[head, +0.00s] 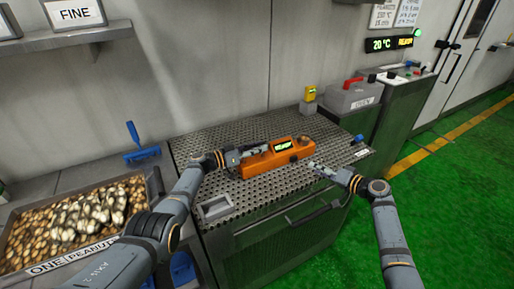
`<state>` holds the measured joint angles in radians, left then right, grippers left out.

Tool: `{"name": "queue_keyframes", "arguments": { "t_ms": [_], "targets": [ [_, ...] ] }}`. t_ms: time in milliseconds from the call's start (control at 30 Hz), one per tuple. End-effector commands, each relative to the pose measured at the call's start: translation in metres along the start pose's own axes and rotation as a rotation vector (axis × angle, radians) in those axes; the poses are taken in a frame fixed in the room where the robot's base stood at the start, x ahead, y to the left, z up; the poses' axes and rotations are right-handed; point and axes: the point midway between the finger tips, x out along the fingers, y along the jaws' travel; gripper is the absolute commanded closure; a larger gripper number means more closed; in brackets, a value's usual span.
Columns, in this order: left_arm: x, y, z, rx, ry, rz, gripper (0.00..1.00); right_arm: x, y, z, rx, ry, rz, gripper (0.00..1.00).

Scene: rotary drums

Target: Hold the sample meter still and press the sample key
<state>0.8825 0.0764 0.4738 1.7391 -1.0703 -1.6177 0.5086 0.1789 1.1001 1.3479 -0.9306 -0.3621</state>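The orange sample meter (275,160) lies on the perforated metal top of the bench, with a lit green display (283,146) on its upper face. A small dark part shows near its right end; I cannot tell whether it is the sample key. My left gripper (256,150) is at the meter's left part, its fingers along the back and top edge; the contact and finger gap are unclear. My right gripper (314,165) is just in front of the meter's right end, apparently apart from it; its fingers are too small to judge.
A tray of peanuts (75,225) stands at the left, with a blue scoop-like tool (140,150) behind it. A small yellow device (310,94) stands at the bench's back, near a grey box with a red handle (353,96).

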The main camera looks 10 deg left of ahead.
Motion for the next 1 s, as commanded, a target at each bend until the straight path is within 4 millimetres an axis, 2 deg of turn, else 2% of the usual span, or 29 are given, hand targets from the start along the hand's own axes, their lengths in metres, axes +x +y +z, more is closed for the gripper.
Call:
{"name": "queue_keyframes", "arguments": {
  "t_ms": [33, 167, 967, 1000],
  "targets": [
    [-0.0002, -0.0001, 0.0001, 0.000, 0.000, 0.000, 0.82, 0.0000, 0.0000, 0.0000, 0.000, 0.000, 0.000, 0.62],
    [-0.0003, -0.0001, 0.0001, 0.000, 0.000, 0.000, 0.99, 0.0000, 0.0000, 0.0000, 0.000, 0.000, 0.000, 0.62],
    [-0.0007, -0.0012, 0.0078, -0.002, -0.003, -0.001, 1.00, 0.0025, 0.0073, 0.0053, 0.000, 0.000, 0.000, 0.62],
    [-0.0007, -0.0010, 0.0070, -0.003, -0.003, -0.001, 1.00, 0.0022, 0.0065, 0.0046, 0.000, 0.000, 0.000, 0.66]
  ]
}}
